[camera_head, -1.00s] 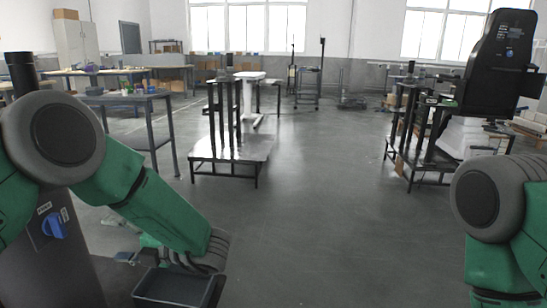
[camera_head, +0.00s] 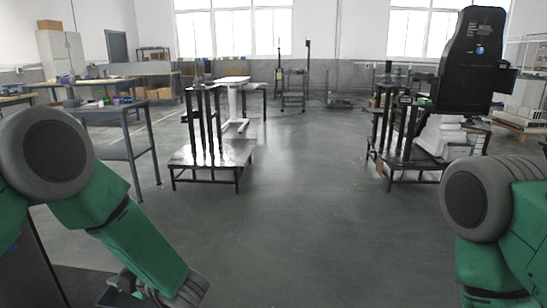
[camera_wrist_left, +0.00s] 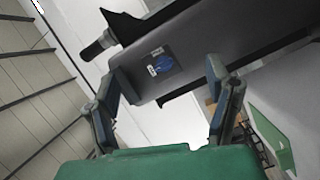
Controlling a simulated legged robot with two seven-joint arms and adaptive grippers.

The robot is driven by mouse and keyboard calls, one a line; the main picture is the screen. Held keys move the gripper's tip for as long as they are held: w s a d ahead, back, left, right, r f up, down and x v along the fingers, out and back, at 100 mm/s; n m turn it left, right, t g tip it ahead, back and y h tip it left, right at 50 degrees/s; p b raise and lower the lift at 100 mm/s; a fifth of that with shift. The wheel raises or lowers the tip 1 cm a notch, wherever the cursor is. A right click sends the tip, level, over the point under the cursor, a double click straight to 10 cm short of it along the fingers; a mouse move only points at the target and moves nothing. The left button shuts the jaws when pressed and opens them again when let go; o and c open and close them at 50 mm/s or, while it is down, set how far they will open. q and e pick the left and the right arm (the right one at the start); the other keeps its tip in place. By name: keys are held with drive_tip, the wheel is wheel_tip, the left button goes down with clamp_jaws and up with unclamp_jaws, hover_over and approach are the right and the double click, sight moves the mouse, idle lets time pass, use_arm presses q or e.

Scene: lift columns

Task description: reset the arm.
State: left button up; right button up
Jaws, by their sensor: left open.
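My left arm (camera_head: 125,235), green with grey joints, comes in from the left and reaches down to the bottom edge of the head view. My left gripper (camera_head: 122,288) shows only partly there, low at the left. In the left wrist view the two blue-grey fingers of the left gripper (camera_wrist_left: 162,85) stand wide apart with nothing between them. My right arm (camera_head: 490,215) is at the right edge, and its gripper is out of view.
A low black platform with posts (camera_head: 212,155) stands ahead, and a worktable (camera_head: 118,107) is at the left. A black-backed device (camera_head: 470,60) stands at the right. The middle floor is clear.

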use_arm(q)
drive_tip(key=s+d+f+m+t+h+p, duration=0.1)
drive_tip(key=s+d+f+m+h+p, duration=0.2)
drive_tip(key=f+m+h, duration=0.4)
drive_tip(key=s+f+m+t+h+p, duration=0.15)
drive_tip(key=s+f+m+h, duration=0.35)
drive_tip(key=m, duration=0.5)
drive_tip(key=s+d+m+g+h+p, duration=0.1)
drive_tip(key=s+m+g, duration=0.2)
drive_tip(key=s, duration=0.6)
drive_tip(key=s+d+f+m+g+h+p, duration=0.1)
drive_tip(key=s+m+g+p, duration=0.1)
drive_tip(key=s, duration=0.7)
drive_tip(key=s+d+m+g+h+p, duration=0.1)
drive_tip(key=s+m+g, duration=0.3)
drive_tip(key=s, duration=0.5)
drive_tip(key=shift+d+f+m+h+p, duration=0.15)
drive_tip(key=shift+d+m+h+p, duration=0.2)
drive_tip(key=shift+m, duration=0.75)
use_arm(e)
wheel_tip(320, 180, up, 10)
drive_tip(key=shift+a+f, duration=0.15)
drive_tip(key=shift+a, duration=0.15)
use_arm(q)
drive_tip(key=shift+a, duration=0.15)
drive_tip(key=shift+c, duration=0.4)
use_arm(e)
drive_tip(key=shift+a, duration=0.1)
drive_tip(key=shift+c, duration=0.4)
